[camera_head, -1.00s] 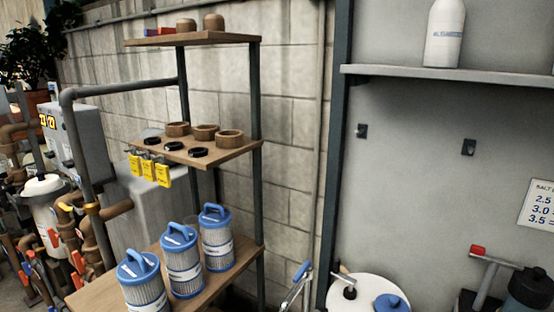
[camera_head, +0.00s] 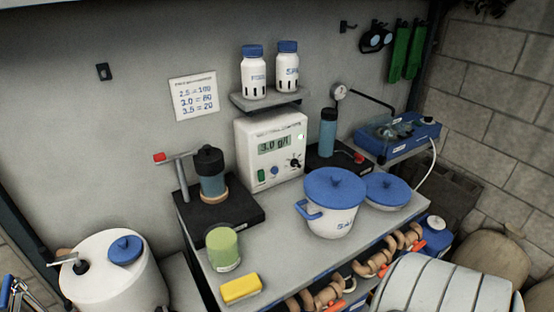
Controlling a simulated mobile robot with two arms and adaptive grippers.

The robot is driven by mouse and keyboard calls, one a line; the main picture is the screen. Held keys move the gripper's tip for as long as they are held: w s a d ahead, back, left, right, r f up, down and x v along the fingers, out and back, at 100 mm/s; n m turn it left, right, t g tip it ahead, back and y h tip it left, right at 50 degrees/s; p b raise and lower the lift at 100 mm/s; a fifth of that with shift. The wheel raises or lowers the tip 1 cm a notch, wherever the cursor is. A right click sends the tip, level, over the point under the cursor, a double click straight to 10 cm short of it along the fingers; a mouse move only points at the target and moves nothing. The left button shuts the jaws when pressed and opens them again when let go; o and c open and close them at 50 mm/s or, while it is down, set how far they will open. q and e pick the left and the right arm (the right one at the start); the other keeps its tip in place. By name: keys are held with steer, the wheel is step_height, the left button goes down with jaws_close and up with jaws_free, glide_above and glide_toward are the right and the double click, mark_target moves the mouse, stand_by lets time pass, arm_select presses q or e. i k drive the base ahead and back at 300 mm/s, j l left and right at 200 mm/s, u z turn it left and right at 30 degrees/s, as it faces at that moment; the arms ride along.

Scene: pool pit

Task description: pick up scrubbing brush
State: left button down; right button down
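No thing that is clearly a scrubbing brush shows. A small yellow block (camera_head: 241,289) lies on the front left edge of the grey workbench (camera_head: 285,248). It could be a brush or a sponge; I cannot tell which. A green cylinder (camera_head: 222,250) stands just behind it on the bench.
A white pot with a blue lid (camera_head: 332,205) and a meter box (camera_head: 272,150) stand on the bench. A black pump stand (camera_head: 212,178) is at its left. A white tank (camera_head: 112,272) stands left, and a ribbed pale drum (camera_head: 440,290) at front right.

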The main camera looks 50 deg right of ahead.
mark_target(234, 291)
steer(key=z, duration=1.05)
steer(key=l, duration=0.1)
